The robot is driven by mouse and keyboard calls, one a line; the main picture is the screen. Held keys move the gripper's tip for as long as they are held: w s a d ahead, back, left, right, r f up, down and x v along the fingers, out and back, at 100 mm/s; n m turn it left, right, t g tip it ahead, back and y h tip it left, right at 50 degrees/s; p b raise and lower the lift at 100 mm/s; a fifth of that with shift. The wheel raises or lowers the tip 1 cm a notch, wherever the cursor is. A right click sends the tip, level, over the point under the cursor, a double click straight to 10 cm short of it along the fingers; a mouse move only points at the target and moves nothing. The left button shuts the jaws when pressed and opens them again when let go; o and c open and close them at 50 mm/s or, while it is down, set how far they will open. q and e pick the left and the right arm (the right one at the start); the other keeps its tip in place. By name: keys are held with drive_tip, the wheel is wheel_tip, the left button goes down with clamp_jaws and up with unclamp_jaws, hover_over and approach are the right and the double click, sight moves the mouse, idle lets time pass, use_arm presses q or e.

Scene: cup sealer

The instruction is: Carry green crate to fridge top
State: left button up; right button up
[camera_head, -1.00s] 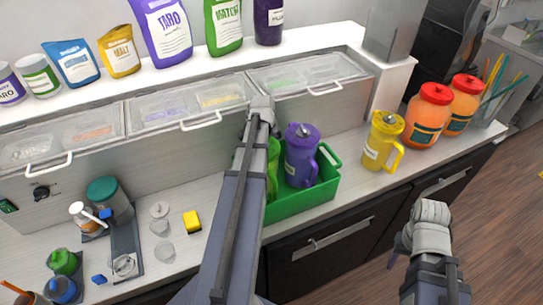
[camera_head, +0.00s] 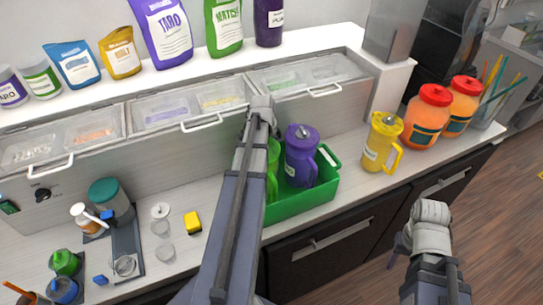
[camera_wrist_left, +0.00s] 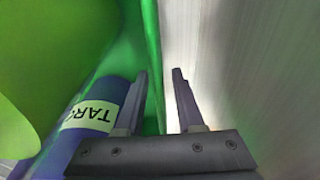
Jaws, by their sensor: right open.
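The green crate (camera_head: 303,205) stands on the counter, its left part hidden behind my left arm. It holds a purple pitcher (camera_head: 300,158) and a green pitcher (camera_head: 273,170). In the left wrist view, the crate's thin green wall (camera_wrist_left: 153,60) runs between the two fingers of my left gripper (camera_wrist_left: 160,75). The fingers are apart, with a visible gap beside the wall. A purple labelled pitcher (camera_wrist_left: 88,118) shows inside the crate there. My right gripper (camera_head: 397,256) is open and empty, in front of the counter at lower right. The fridge top cannot be identified in these views.
A yellow pitcher (camera_head: 381,142) and two orange jars with red lids (camera_head: 428,115) stand right of the crate. Lidded bins (camera_head: 190,105) line the back. The floor (camera_head: 480,220) at right is clear.

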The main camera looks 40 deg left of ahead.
use_arm(q)
drive_tip(key=r+p, duration=0.7)
drive_tip(key=s+r+p, duration=0.1)
drive_tip(key=r+p, duration=0.3)
drive_tip(key=shift+s+a+r, duration=0.1)
drive_tip(key=shift+a+r, duration=0.1)
drive_tip(key=shift+a, duration=0.15)
